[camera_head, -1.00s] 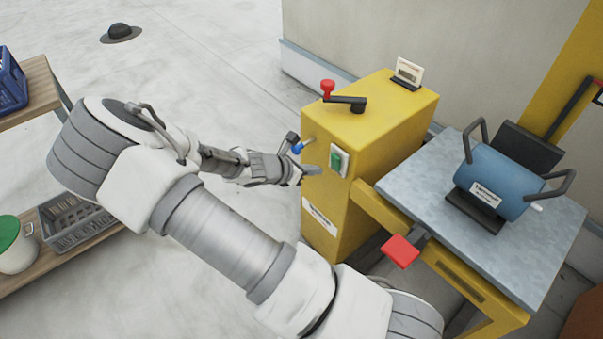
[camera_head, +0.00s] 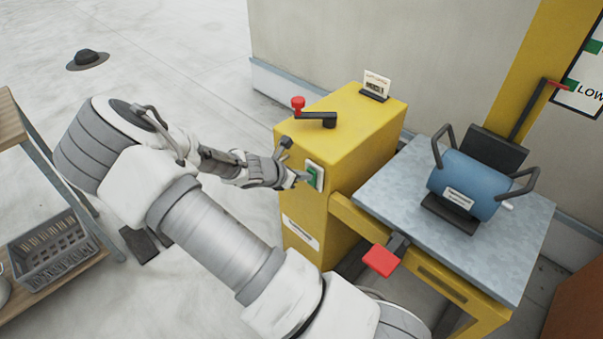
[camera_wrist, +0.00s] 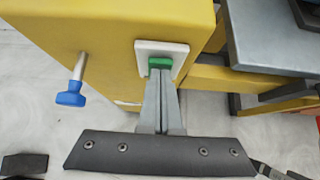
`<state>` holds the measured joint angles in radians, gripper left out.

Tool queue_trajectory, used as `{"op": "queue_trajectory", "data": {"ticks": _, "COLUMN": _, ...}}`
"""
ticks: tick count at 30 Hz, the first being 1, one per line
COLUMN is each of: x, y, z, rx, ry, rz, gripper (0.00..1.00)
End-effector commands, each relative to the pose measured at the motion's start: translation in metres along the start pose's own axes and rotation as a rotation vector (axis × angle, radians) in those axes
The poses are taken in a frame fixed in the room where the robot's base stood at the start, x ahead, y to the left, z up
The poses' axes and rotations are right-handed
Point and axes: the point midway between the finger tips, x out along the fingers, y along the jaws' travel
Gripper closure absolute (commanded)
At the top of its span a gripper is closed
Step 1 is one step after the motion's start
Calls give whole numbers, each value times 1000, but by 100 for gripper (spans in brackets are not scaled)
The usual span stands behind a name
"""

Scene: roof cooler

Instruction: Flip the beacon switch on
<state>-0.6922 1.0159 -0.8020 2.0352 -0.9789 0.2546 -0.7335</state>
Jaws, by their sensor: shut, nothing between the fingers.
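The switch is a green rocker (camera_head: 312,176) in a white plate (camera_head: 319,166) on the side of a yellow cabinet (camera_head: 365,137). In the wrist view the rocker (camera_wrist: 160,63) shows just beyond my fingertips, and its lower part is hidden by them. My gripper (camera_head: 301,177) is shut and empty, with its tips at the rocker. In the wrist view the two fingers (camera_wrist: 161,78) lie together and point at the plate (camera_wrist: 174,48). I cannot tell if the tips press on the rocker.
A blue-tipped lever (camera_wrist: 70,97) sticks out of the cabinet left of the switch. A red-knobbed crank (camera_head: 316,118) is on top. To the right, a grey-topped bench (camera_head: 387,195) holds a blue cylinder (camera_head: 465,187), with a red pedal (camera_head: 380,261) in front.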

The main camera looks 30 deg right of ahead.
Motion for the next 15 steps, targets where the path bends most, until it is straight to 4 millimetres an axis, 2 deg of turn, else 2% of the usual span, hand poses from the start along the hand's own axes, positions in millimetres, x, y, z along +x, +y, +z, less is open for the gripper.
{"op": "queue_trajectory", "data": {"ticks": 1, "x": -3, "y": -1, "z": 9, "rx": 5, "ry": 25, "rz": -3, "gripper": 100}}
{"op": "queue_trajectory", "data": {"ticks": 4, "x": 1, "y": 0, "z": 2, "rx": 0, "ry": 27, "rz": -1, "gripper": 100}}
{"op": "queue_trajectory", "data": {"ticks": 15, "x": -4, "y": 0, "z": 9, "rx": 0, "ry": 26, "rz": -1, "gripper": 100}}
